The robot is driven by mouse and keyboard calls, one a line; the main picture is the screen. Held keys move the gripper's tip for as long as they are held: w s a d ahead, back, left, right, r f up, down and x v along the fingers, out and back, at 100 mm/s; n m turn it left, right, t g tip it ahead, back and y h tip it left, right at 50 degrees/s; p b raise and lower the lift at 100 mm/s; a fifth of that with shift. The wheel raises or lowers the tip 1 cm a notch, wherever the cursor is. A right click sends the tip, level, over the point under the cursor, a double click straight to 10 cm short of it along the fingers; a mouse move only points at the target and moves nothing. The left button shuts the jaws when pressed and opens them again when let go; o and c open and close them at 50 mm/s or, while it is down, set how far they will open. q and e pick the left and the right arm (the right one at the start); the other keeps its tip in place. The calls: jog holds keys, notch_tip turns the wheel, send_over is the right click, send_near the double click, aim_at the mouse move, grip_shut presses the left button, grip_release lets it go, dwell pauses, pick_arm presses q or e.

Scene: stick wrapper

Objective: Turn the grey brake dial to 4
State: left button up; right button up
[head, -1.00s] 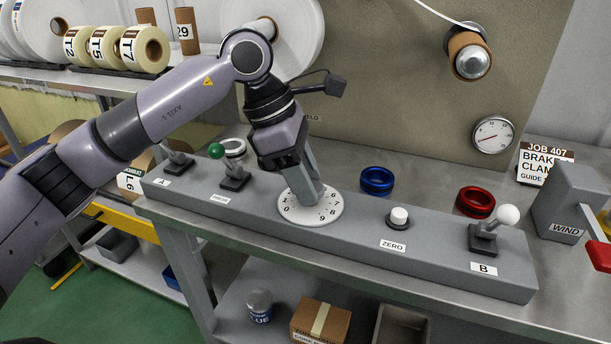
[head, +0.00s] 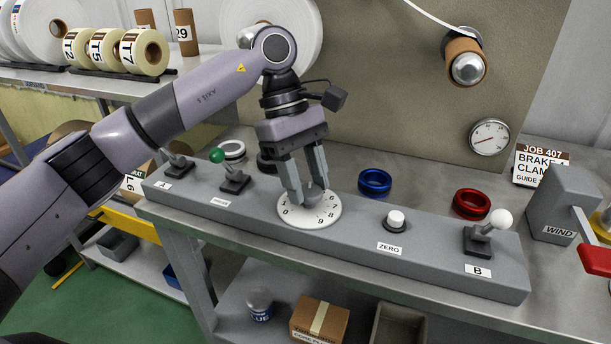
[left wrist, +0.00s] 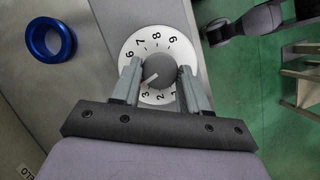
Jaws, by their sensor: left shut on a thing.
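The brake dial is a white numbered disc (head: 300,222) with a grey knob (head: 313,194) at its centre, on the long grey console. My left gripper (head: 306,194) points down over it, its two fingers shut on the knob from either side. In the left wrist view the knob (left wrist: 160,71) sits between the fingertips (left wrist: 158,82). A pale pointer line on it aims lower left, just past the printed 3. The numeral at that spot is hidden by the left finger, so I cannot read it. My right gripper is not in view.
Blue (head: 375,182) and red (head: 472,203) rings lie behind the console. A wind crank box (head: 562,208) stands far right.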

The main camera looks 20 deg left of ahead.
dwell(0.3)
pick_arm(q)
jog(key=o, duration=1)
jog(key=shift+o, duration=0.2)
jog(key=v, duration=0.7)
